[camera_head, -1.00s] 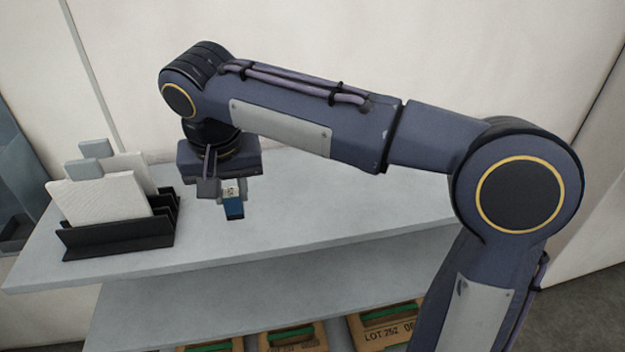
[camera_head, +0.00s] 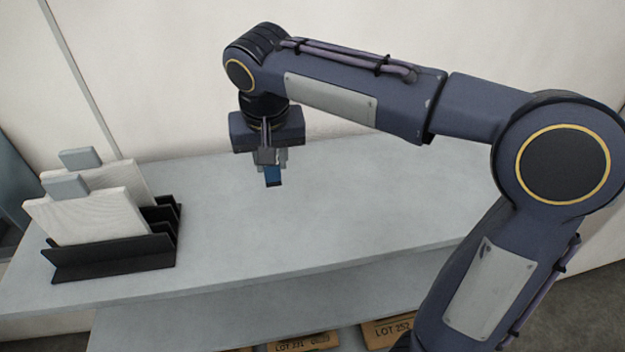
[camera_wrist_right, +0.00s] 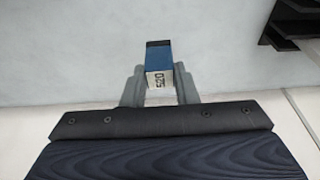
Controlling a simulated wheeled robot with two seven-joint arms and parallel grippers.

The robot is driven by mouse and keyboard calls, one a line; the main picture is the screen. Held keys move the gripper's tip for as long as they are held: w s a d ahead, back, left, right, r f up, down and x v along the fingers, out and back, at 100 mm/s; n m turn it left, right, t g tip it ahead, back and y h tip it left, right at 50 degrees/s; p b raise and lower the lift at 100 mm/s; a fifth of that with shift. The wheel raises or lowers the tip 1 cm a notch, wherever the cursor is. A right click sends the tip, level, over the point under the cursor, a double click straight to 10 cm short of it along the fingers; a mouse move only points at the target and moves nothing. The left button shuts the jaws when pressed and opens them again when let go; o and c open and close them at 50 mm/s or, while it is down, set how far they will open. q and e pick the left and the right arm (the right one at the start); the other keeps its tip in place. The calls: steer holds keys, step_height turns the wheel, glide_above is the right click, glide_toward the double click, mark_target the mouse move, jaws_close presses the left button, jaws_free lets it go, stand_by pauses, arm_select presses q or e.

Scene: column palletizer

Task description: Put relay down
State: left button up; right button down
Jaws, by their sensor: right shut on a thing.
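The relay (camera_head: 273,177) is a small blue block with a dark end. In the right wrist view the relay (camera_wrist_right: 158,62) also shows a pale face with dark digits. My right gripper (camera_head: 271,160) is shut on it and holds it pointing down over the grey shelf top. In the right wrist view the gripper's two grey fingers (camera_wrist_right: 159,84) sit on either side of it. I cannot tell for sure whether the relay touches the shelf top (camera_head: 340,210). My left gripper is not in view.
A black slotted rack (camera_head: 112,258) holding white panels (camera_head: 95,215) with grey tabs stands at the left of the shelf. The shelf top to the right of the rack is clear. Cardboard boxes (camera_head: 390,330) with lot labels sit on a lower level.

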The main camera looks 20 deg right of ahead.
steer(key=d+f, duration=0.2)
steer(key=f, duration=0.1)
steer(key=d+f, duration=0.3)
steer(key=w+d+f, duration=0.1)
steer(key=d+f, duration=0.1)
steer(key=f, duration=0.1)
steer(key=shift+d+f+p, duration=0.3)
steer(key=shift+d+p, duration=0.05)
steer(key=shift+d, duration=0.05)
steer(key=shift+f, duration=0.35)
steer(key=shift+f, duration=0.1)
steer(key=c, duration=1.1)
jaws_free()
steer(key=shift+c, duration=0.2)
